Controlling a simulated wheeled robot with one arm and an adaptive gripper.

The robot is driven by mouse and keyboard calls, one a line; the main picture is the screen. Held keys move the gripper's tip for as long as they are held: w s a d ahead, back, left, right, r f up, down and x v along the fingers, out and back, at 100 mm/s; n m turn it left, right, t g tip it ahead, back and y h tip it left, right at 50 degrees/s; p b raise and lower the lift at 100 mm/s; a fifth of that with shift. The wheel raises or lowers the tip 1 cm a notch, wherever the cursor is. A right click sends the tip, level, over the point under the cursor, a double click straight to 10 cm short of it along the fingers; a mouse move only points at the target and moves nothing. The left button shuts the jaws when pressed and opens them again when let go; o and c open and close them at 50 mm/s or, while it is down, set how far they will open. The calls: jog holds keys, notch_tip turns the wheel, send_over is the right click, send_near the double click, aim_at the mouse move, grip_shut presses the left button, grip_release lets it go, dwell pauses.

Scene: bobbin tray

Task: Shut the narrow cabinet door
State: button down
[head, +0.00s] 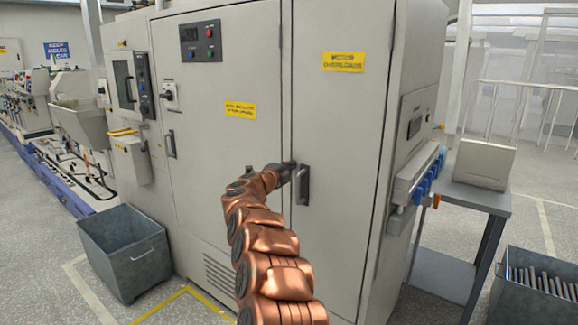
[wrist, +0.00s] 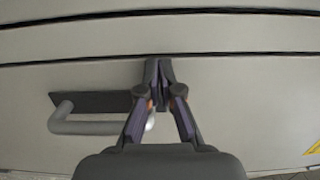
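The narrow cabinet door (head: 340,130) is the right-hand light grey panel in the head view, with a yellow label near its top. It looks flush or nearly flush with the cabinet; a small gap cannot be ruled out. Its dark handle (head: 303,185) is near its left edge. My gripper (head: 290,168) is at that edge, beside the upper end of the handle. In the wrist view, my gripper (wrist: 158,70) has its fingertips together with nothing seen between them, close to the door face (wrist: 240,90). The grey bar handle (wrist: 85,124) lies left, partly behind one finger.
The wider cabinet door (head: 215,150) is on the left, with a control panel (head: 200,41) above. A grey metal bin (head: 125,250) stands at the lower left. A grey side table (head: 475,195) and a bin of rods (head: 535,285) stand at the right.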

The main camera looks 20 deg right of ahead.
jog(key=shift+d+r, duration=0.2)
jog(key=shift+r, duration=0.05)
jog(key=w+a+b+v, duration=0.1)
jog(key=b+v, duration=0.2)
jog(key=v, duration=1.1)
jog(key=shift+w, duration=0.15)
jog(key=shift+a+f, duration=0.1)
jog(key=shift+f, duration=0.05)
